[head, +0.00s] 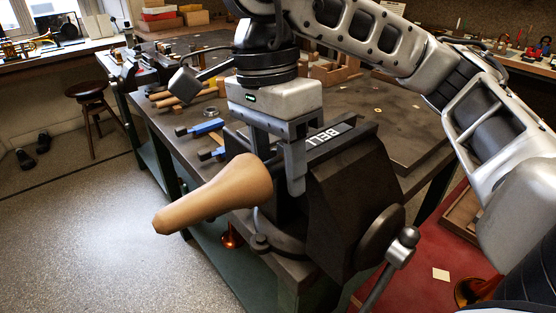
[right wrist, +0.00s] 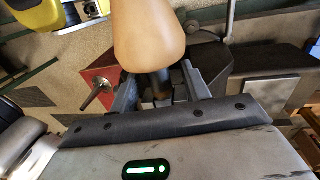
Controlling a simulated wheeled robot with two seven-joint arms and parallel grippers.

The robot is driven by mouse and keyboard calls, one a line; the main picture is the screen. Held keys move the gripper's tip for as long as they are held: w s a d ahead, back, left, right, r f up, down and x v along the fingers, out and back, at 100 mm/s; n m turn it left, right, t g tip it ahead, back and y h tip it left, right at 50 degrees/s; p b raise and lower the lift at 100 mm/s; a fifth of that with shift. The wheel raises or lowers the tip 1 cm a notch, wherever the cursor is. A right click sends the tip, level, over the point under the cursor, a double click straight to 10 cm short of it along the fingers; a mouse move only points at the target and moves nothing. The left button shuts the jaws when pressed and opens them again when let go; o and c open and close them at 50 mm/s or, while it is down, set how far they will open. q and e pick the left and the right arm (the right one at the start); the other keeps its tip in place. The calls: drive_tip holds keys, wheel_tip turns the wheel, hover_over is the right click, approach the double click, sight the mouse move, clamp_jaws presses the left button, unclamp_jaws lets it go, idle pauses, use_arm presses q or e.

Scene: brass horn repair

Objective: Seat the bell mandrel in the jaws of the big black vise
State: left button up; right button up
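The bell mandrel, a tan tapered cone (head: 215,195), points left and down beside the big black vise (head: 350,190) in the head view. It also shows at the top of the right wrist view (right wrist: 148,35), with a dark shank (right wrist: 155,84) running back between my fingers. My right gripper (head: 268,165) reaches down at the vise's jaw end, its fingers on either side of the shank. In the right wrist view gaps show between the fingers and the shank, so it looks open around it. The shank's seat in the jaws is hidden by the gripper. My left gripper is not in view.
The vise stands on the corner of a dark workbench (head: 395,120); its handle (head: 385,275) sticks out at front right. Blue-marked tools (head: 207,127) and wooden-handled tools (head: 185,95) lie behind the gripper. A stool (head: 88,92) stands at left. Open floor lies left of the bench.

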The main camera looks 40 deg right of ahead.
idle(0.5)
drive_tip(key=r, duration=0.1)
drive_tip(key=r+p, duration=0.1)
drive_tip(key=r, duration=0.1)
drive_tip(key=shift+w, duration=0.3)
use_arm(q)
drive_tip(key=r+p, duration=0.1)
drive_tip(key=p, duration=0.1)
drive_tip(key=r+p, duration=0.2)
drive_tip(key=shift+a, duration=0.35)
use_arm(e)
wheel_tip(320, 180, up, 13)
drive_tip(key=w, duration=0.2)
drive_tip(key=shift+a+f, duration=0.15)
